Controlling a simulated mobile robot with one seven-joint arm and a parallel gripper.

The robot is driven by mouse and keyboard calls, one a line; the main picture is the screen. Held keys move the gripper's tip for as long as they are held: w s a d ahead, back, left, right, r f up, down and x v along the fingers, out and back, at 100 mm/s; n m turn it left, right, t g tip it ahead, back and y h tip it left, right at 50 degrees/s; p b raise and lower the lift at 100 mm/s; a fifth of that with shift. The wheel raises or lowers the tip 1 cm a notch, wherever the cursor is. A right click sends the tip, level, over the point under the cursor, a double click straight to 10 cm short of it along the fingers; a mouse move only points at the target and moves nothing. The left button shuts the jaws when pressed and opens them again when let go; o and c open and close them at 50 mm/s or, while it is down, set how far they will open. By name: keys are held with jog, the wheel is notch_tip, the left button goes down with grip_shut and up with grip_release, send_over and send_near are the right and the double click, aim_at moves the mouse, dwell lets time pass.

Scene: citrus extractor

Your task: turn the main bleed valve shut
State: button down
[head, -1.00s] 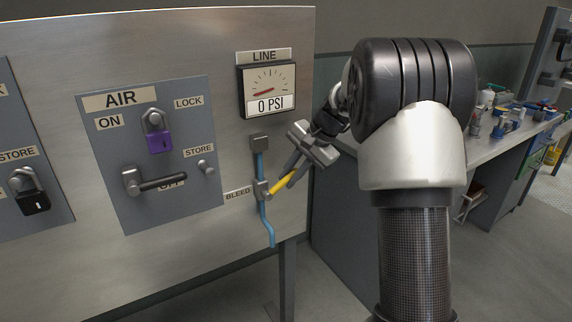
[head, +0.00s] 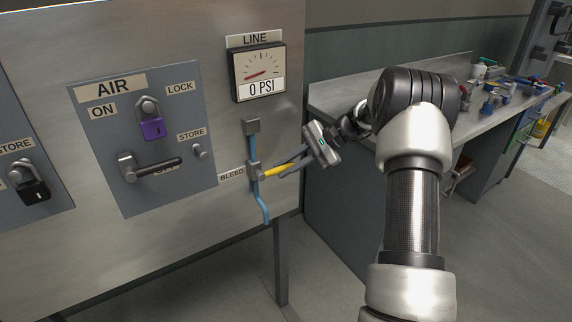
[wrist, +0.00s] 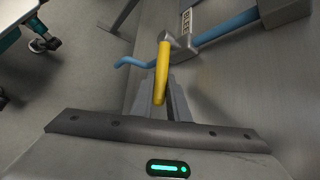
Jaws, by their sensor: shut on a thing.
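The bleed valve (head: 253,171) sits on a thin blue pipe (head: 250,151) at the right of the metal panel, beside the BLEED label (head: 231,174). Its yellow handle (head: 273,173) points right, roughly level and across the upright pipe. My gripper (head: 290,165) comes from the right and is shut on the handle's outer part.
The LINE gauge (head: 258,73) above reads 0 PSI. To the left, the AIR plate (head: 115,195) carries a purple padlock (head: 152,129) and a black-gripped lever (head: 158,168). A cluttered workbench (head: 430,90) stands behind my arm. The floor below the pipe is open, apart from a panel leg (head: 281,265).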

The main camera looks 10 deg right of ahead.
dwell(0.3)
jog(key=c, duration=1.7)
grip_release()
jog(key=p+v, duration=0.1)
jog(key=v, duration=1.6)
jog(key=shift+d+p, duration=0.25)
jog(key=shift+p, duration=0.15)
